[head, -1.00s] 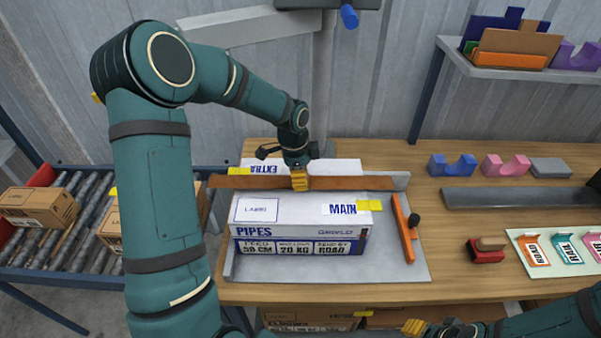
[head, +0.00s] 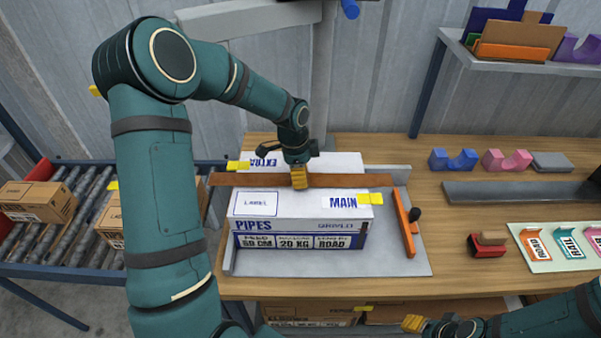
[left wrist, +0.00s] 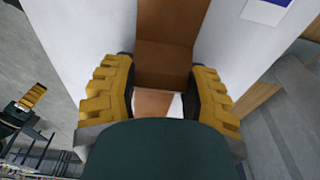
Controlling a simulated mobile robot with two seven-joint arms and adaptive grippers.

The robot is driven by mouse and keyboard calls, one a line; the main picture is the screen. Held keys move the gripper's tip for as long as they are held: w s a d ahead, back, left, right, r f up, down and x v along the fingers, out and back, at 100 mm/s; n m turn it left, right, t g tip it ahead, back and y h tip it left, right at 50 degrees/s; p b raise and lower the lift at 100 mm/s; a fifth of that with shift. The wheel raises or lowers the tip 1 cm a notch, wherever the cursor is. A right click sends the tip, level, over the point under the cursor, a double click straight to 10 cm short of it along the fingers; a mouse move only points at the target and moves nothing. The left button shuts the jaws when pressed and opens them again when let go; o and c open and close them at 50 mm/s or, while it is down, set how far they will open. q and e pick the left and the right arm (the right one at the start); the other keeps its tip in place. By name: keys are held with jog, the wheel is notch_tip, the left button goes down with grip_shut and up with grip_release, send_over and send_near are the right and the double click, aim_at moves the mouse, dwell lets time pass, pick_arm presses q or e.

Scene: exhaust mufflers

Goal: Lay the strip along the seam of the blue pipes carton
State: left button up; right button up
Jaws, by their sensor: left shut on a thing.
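The blue pipes carton (head: 300,226), white with blue PIPES print, lies on a grey plate (head: 395,264) on the bench. A long brown strip (head: 350,181) spans left to right above the carton top, between the EXTRA and MAIN sides. My left gripper (head: 299,178) is shut on the strip near its middle. In the left wrist view the strip (left wrist: 168,65) runs between the yellow fingers (left wrist: 158,100). Whether it touches the carton I cannot tell. My right gripper (head: 413,324) is at the bottom edge, partly cut off, and its opening is unclear.
An orange bar (head: 404,224) and a dark knob stand right of the carton. A red stamp-like block (head: 487,244) and a card with labels (head: 565,243) lie farther right. Blue (head: 452,160) and pink (head: 507,161) cradles are behind. A conveyor with brown boxes (head: 35,201) is left.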

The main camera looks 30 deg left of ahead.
pick_arm(q)
jog(key=shift+f, duration=0.25)
jog(key=o, duration=0.8)
jog(key=shift+c, duration=0.2)
jog(key=shift+r, duration=0.1)
notch_tip(320, 180, up, 12)
jog(key=a, duration=0.1)
jog(key=shift+s, duration=0.4)
jog(key=shift+a, duration=0.1)
